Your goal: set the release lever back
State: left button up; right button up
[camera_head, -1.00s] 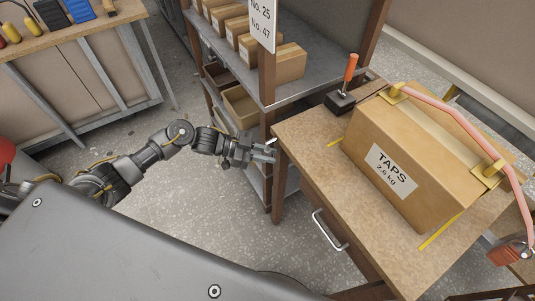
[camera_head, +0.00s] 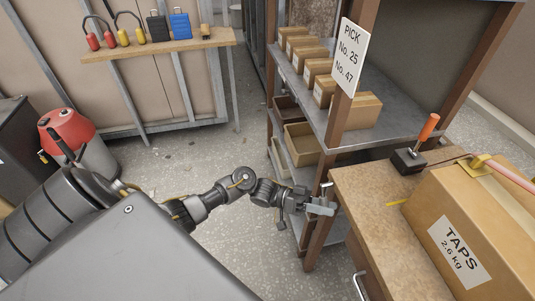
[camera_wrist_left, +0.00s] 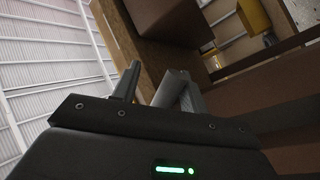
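The release lever (camera_head: 427,131) has an orange handle on a short stem rising from a black base (camera_head: 408,160). It stands at the back edge of the wooden bench (camera_head: 375,195), its handle leaning to the right in the head view. I cannot make out the lever in that view. My right gripper is out of view.
A large carton labelled TAPS (camera_head: 470,235) fills much of the bench, with a yellow bracket and pink bar (camera_head: 505,177) over it. A shelf post (camera_head: 322,240) stands close by my left gripper. A PICK sign (camera_head: 350,58) hangs on the shelving. Open floor lies to the left.

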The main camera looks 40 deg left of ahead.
pick_arm(q)
jog(key=shift+s+d+r+n+t+h, duration=0.2)
jog(key=shift+r+n+t, duration=0.1)
jog(key=shift+n, duration=0.25)
jog(key=shift+s+d+r+n+t+h, duration=0.1)
jog(key=shift+d+r+n+t+h, duration=0.15)
jog(key=shift+n, duration=0.3)
jog(key=b+v, duration=0.3)
jog(key=v, duration=0.9)
notch_tip(320, 180, down, 14)
jog(key=w+n+t+y+p, duration=0.1)
jog(key=n+t+y+p, duration=0.25)
jog(key=y, duration=0.35)
jog(key=s+a+f+y+p, duration=0.1)
jog(key=s+f+y, duration=0.2)
jog(key=f, duration=0.4)
jog(key=s+a+f+y+p, duration=0.1)
jog(key=s+f+y, duration=0.3)
jog(key=f, duration=0.4)
jog(key=shift+s+g+p, duration=0.4)
jog(key=shift+s+p, duration=0.2)
jog(key=shift+s, duration=0.2)
jog(key=shift+n, duration=0.25)
